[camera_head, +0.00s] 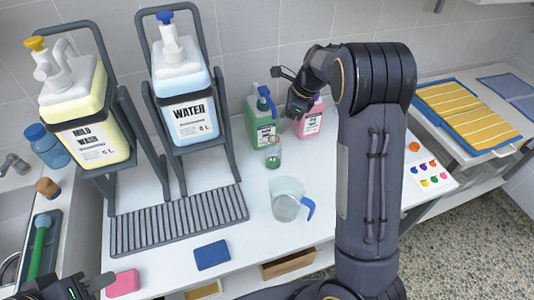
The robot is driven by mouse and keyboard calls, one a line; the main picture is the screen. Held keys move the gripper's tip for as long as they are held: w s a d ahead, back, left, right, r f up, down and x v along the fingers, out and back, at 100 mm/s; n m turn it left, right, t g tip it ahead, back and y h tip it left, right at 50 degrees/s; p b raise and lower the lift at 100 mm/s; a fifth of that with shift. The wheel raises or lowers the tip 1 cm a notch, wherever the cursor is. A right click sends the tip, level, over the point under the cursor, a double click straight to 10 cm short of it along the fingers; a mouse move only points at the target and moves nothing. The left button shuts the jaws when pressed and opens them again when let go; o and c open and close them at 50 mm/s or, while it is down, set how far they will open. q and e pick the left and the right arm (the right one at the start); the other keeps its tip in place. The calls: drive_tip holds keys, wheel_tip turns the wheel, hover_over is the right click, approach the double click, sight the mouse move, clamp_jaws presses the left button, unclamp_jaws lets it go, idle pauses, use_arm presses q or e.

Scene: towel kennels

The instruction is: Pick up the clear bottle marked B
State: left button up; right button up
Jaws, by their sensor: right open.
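A small clear bottle or beaker (273,153) stands on the white counter in front of a green bottle (261,122). I cannot read a letter B on it. My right gripper (291,112) is open, above and behind it to the right, close to the green bottle and a pink bottle (310,122). The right gripper's fingertips are small and partly dark against the bottles, so I cannot tell if they touch anything. My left gripper (75,290) shows only partly at the bottom left edge, away from the bottles; its jaws are not clear.
A clear jug with a blue handle (289,204) stands mid-counter (235,222). Jugs of mild wash (80,125) and water (185,95) hang in stands over a ribbed drip tray (180,222). A blue sponge (212,255) and a pink one (122,283) lie at the front.

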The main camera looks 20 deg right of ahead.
sight(274, 135)
drive_tip(key=x, duration=0.3)
drive_tip(key=p+x, duration=0.1)
drive_tip(key=x, duration=0.2)
drive_tip(key=shift+w+d+f, duration=0.15)
drive_tip(key=shift+w+f, duration=0.05)
drive_tip(key=shift+c, duration=0.2)
clamp_jaws()
